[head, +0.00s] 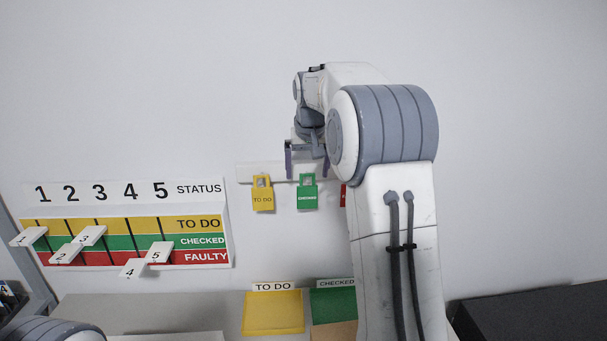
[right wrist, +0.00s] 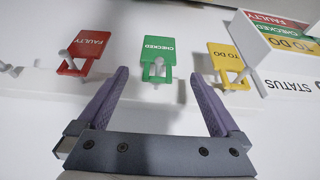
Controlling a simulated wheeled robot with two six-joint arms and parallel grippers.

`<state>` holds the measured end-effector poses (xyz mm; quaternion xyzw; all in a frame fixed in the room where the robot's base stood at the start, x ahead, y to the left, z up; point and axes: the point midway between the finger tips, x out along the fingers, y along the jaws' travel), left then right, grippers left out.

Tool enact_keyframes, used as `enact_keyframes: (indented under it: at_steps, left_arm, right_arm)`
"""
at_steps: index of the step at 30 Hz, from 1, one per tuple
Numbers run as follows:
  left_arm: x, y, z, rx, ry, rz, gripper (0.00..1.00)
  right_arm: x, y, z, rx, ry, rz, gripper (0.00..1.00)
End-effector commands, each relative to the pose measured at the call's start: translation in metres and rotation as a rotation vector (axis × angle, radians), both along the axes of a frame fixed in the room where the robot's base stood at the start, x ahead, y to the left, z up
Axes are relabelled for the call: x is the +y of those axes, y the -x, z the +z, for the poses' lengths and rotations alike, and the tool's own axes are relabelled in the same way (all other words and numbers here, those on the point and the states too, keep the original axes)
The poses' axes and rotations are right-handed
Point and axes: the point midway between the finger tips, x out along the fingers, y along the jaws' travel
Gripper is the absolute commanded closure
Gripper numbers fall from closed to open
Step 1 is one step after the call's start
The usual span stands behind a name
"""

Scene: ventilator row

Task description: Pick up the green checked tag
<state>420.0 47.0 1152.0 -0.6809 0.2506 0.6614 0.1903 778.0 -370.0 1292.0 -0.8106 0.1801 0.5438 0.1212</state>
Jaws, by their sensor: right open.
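The green checked tag (head: 307,195) hangs on the white wall rail (head: 258,172), between the yellow and red tags. In the right wrist view the green tag (right wrist: 158,62) hangs on a peg, ahead of the fingers and lined up with the gap between them. My right gripper (head: 307,162) is open and empty, in front of the rail and just above the green tag in the head view. It also shows in the right wrist view (right wrist: 160,76), with its two purple fingers apart and nothing between them. My left gripper is out of view.
A yellow to-do tag (head: 262,198) hangs to the left, a red faulty tag (right wrist: 88,52) on the other side. A status board (head: 190,225) with numbered sliders is at left. A dark box (head: 530,315) stands lower right.

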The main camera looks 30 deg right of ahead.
Motion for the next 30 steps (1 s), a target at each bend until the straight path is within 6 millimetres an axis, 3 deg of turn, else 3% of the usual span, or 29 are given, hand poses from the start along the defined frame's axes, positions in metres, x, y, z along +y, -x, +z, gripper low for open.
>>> enact_keyframes:
  at_steps: [17,24,30]
  left_arm:
    - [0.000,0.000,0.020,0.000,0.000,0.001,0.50]
    - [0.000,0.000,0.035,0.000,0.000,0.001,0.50]
    - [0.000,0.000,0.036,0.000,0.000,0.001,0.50]
  right_arm:
    - [-0.015,-0.019,-0.054,0.001,0.000,-0.011,0.00]
    - [-0.019,-0.026,-0.088,0.001,0.001,-0.012,0.00]
    - [-0.021,-0.029,-0.096,-0.004,0.002,-0.013,0.00]
